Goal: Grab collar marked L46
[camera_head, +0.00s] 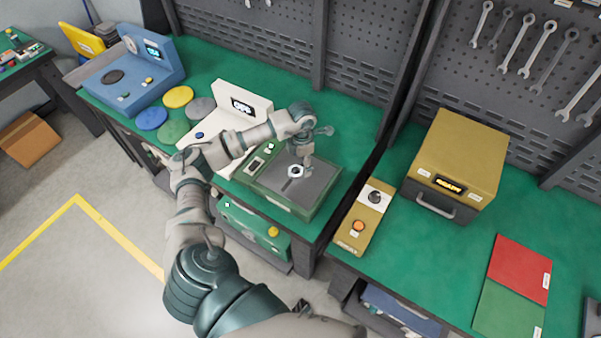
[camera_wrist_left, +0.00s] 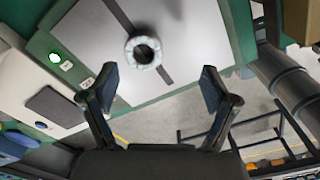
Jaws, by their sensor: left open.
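A pale ring-shaped collar (camera_head: 295,171) lies on the grey plate of the green tester (camera_head: 270,203). No marking on it can be read. In the left wrist view the collar (camera_wrist_left: 143,50) sits over a dark slot in the plate, beyond my fingertips and roughly midway between them. My left gripper (camera_head: 304,152) is above the plate, close to the collar in the head view. In the wrist view my left gripper (camera_wrist_left: 157,90) is open, with nothing between its fingers. My right gripper is not in view.
A white device (camera_head: 215,125) with a display stands left of the tester, near coloured discs (camera_head: 179,97) and a blue device (camera_head: 130,75). A yellow box (camera_head: 460,155) and a yellow control panel (camera_head: 366,217) are on the right bench. A pegboard with wrenches (camera_head: 543,47) rises behind.

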